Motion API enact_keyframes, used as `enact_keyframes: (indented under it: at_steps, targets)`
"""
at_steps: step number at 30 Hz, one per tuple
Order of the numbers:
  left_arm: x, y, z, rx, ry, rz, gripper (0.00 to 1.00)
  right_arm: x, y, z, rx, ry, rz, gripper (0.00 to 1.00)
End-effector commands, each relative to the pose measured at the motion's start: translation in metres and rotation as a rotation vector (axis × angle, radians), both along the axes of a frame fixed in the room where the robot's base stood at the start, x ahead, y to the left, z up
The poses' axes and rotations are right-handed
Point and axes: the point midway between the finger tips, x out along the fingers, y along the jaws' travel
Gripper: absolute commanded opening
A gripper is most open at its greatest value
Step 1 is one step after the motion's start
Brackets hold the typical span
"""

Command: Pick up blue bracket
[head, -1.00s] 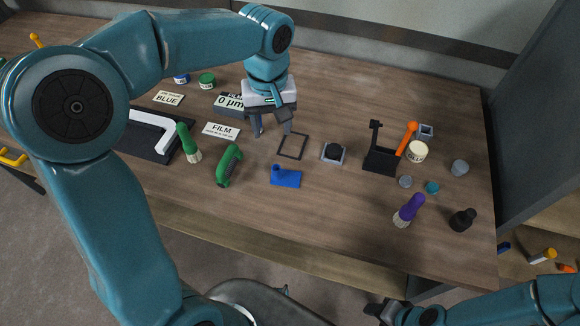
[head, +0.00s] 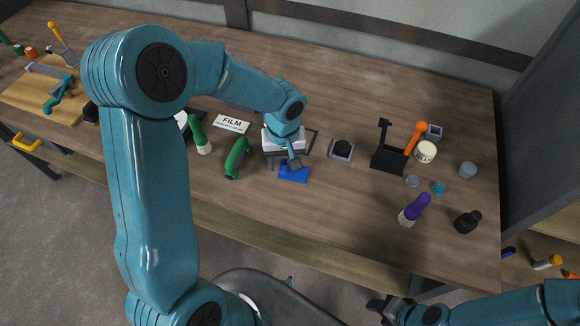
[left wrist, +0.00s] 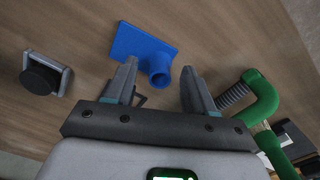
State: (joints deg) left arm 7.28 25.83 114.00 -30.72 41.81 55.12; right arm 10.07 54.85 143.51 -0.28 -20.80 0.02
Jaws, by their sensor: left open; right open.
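The blue bracket (head: 293,174) lies on the wooden table near its front edge, partly hidden by my left gripper in the head view. In the left wrist view the bracket (left wrist: 143,49) shows a flat plate and a round boss, just beyond the fingertips. My left gripper (head: 283,163) is open and empty over the table at the bracket; its two fingers (left wrist: 160,80) stand apart, with the boss between their lines. Whether a finger touches the bracket, I cannot tell. My right gripper (head: 385,309) is low at the bottom right, off the table, away from the bracket.
A green-handled tool (head: 237,158) lies close left of the bracket. A dark frame (head: 311,142) lies behind it. A grey block with a black knob (head: 341,149) and a black holder (head: 389,157) stand to the right. The table is clear in front of the bracket.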

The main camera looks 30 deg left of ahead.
Motion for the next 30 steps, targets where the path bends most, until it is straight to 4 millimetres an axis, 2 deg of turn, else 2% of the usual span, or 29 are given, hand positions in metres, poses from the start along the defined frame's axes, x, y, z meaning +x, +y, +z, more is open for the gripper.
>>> enact_keyframes:
  at_steps: [3,10,11,15,16,26,30]
  targets:
    - [0.0,0.0,-0.012,0.0,0.002,0.001,0.54,0.0,0.0,0.001,0.0,0.0,0.0,0.5]
    - [0.001,0.0,-0.014,0.0,-0.001,0.001,0.54,0.0,0.0,0.001,0.0,0.0,0.0,0.5]
    - [0.001,0.0,-0.014,0.0,-0.001,0.001,0.48,0.0,0.0,0.001,0.0,0.0,0.0,0.5]
    - [0.001,0.0,-0.013,0.0,-0.001,0.001,0.02,0.0,0.0,0.001,0.0,0.0,0.0,0.5]
    - [0.001,0.0,-0.013,-0.001,-0.001,0.001,0.0,0.0,0.0,0.001,0.0,0.0,0.0,0.5]
    - [0.001,0.0,-0.011,0.0,-0.001,0.001,0.0,0.0,0.0,0.001,0.0,0.0,0.0,0.5]
    - [0.002,0.001,0.001,0.001,-0.006,0.001,0.0,0.0,0.0,0.0,0.0,0.0,0.0,0.5]
